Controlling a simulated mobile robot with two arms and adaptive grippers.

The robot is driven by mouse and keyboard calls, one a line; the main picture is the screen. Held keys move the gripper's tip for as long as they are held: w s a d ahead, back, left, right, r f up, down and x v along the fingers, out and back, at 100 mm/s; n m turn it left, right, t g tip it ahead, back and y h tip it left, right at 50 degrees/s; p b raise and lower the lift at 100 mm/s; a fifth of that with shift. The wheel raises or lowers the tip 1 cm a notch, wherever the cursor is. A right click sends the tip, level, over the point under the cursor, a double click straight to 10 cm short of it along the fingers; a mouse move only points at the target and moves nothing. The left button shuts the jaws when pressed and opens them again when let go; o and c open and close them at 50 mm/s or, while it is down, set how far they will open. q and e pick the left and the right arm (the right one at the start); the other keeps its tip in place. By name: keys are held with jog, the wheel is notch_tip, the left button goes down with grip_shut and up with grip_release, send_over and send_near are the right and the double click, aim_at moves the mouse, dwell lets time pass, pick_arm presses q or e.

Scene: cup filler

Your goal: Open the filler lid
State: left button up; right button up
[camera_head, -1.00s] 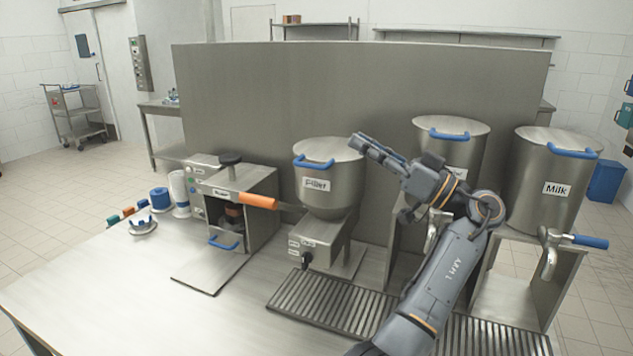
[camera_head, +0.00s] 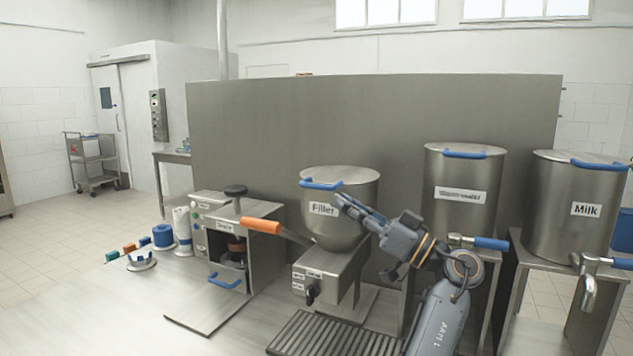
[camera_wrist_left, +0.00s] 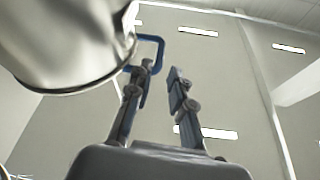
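The filler (camera_head: 330,228) is a steel hopper labelled "Filler" in the head view. Its flat round lid (camera_head: 352,175) lies shut on the rim, with a blue handle (camera_head: 321,184) at the front left. My left gripper (camera_head: 342,201) is at the hopper's front right, its fingertips a little below and right of the handle. In the left wrist view, my left gripper (camera_wrist_left: 160,70) has its two fingers apart with a gap between. The blue handle (camera_wrist_left: 160,46) shows close by the left finger; I cannot tell whether they touch. My right gripper is not in view.
A machine with an orange handle (camera_head: 261,226) stands left of the filler. A labelled steel container (camera_head: 462,192) and the milk container (camera_head: 578,207) stand to the right. A steel panel (camera_head: 300,120) rises behind. Blue and white spools (camera_head: 163,236) are at the left.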

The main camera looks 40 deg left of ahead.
aim_at(317, 186)
pick_arm(q)
jog(key=p+x, duration=0.2)
jog(key=x, duration=0.5)
jog(key=shift+a+r, duration=0.15)
jog(key=shift+a, duration=0.15)
grip_shut()
